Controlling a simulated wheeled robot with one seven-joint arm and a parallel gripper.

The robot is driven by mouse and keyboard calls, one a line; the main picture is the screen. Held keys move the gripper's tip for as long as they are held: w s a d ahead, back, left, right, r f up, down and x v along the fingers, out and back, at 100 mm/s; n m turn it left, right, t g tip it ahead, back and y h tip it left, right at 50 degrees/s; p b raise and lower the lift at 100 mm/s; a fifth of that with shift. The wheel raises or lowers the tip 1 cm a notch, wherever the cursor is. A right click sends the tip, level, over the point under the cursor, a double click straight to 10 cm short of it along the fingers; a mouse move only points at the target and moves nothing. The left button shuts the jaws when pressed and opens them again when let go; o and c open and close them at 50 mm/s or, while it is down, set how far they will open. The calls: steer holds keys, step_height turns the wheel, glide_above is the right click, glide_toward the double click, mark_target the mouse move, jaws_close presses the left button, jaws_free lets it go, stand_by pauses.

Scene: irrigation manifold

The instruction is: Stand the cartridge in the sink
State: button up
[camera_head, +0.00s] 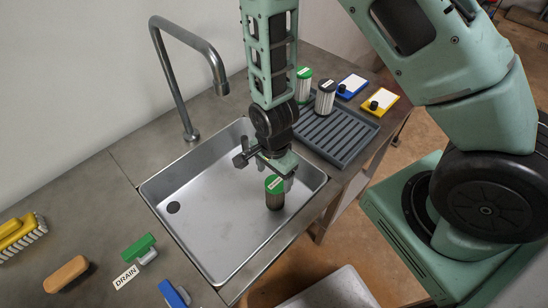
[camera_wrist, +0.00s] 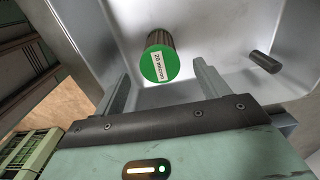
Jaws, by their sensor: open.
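A cartridge with a green cap and a dark ribbed body (camera_head: 274,198) stands upright in the steel sink (camera_head: 222,247), toward its right side. In the wrist view its green cap (camera_wrist: 160,66) bears a label reading "20 micron". My gripper (camera_head: 266,171) is open above the cartridge. In the wrist view the two fingers of my gripper (camera_wrist: 160,72) are spread apart, with the cap showing between and beyond their tips. No contact between fingers and cartridge is visible. The cartridge's base is partly hidden in the wrist view.
A grey ribbed tray (camera_head: 345,150) right of the sink bears a green-capped cartridge (camera_head: 304,88) and a black-capped one (camera_head: 325,98). Blue (camera_head: 352,86) and yellow (camera_head: 380,102) plates lie behind. A faucet (camera_head: 190,60) arches over the left rim. A brush (camera_head: 22,235) and a DRAIN label (camera_head: 126,277) lie left.

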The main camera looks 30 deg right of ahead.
steer(key=s+a+r+n, duration=0.2)
steer(key=s+r+n, duration=0.2)
steer(key=r+n, duration=0.3)
steer(key=s+a+r+n, duration=0.2)
steer(key=s+r+n, duration=0.3)
steer(key=r, duration=0.5)
steer(key=s+a+r+n, duration=0.1)
steer(key=s+r+n, duration=0.3)
steer(key=r+n, duration=0.4)
steer(key=shift+s+a+r+n+y, duration=0.15)
steer(key=shift+a+r+n+y, duration=0.2)
steer(key=shift+n, duration=0.75)
steer(key=shift+a+f, duration=0.1)
